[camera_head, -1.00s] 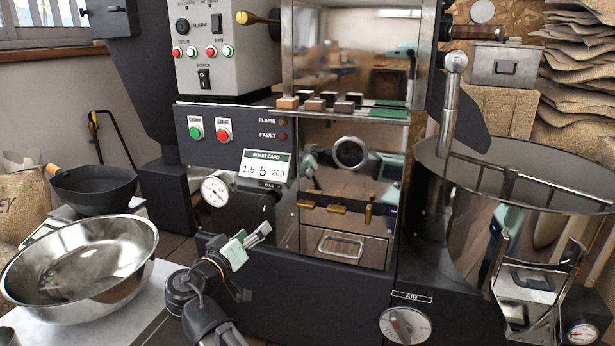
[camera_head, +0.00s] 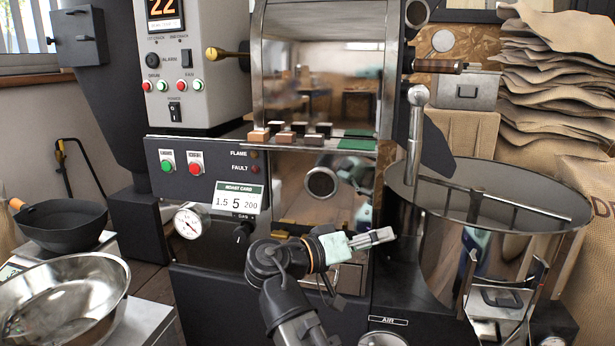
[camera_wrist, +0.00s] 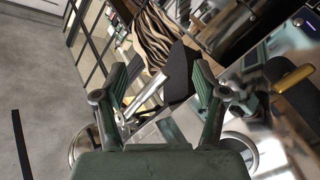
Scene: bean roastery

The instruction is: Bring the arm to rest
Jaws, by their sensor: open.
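My gripper (camera_head: 374,239) is in the head view, in front of the roaster's lower front panel, pointing to the right. My arm reaches up to it from the bottom edge. In the wrist view, the two green-padded fingers of my gripper (camera_wrist: 160,92) stand wide apart with nothing between them. The roaster (camera_head: 205,275) stands behind my arm, with a roast card (camera_head: 237,199) reading 1.5, 5, 200 on its front. My arm hides part of the lower front panel and the drawer area.
A steel bowl (camera_head: 62,300) and a black pan (camera_head: 62,225) stand at left. The round cooling bin (camera_head: 490,190) stands right of my gripper. Burlap sacks (camera_head: 560,70) are stacked at the back right. The air dial (camera_head: 383,339) is low in front.

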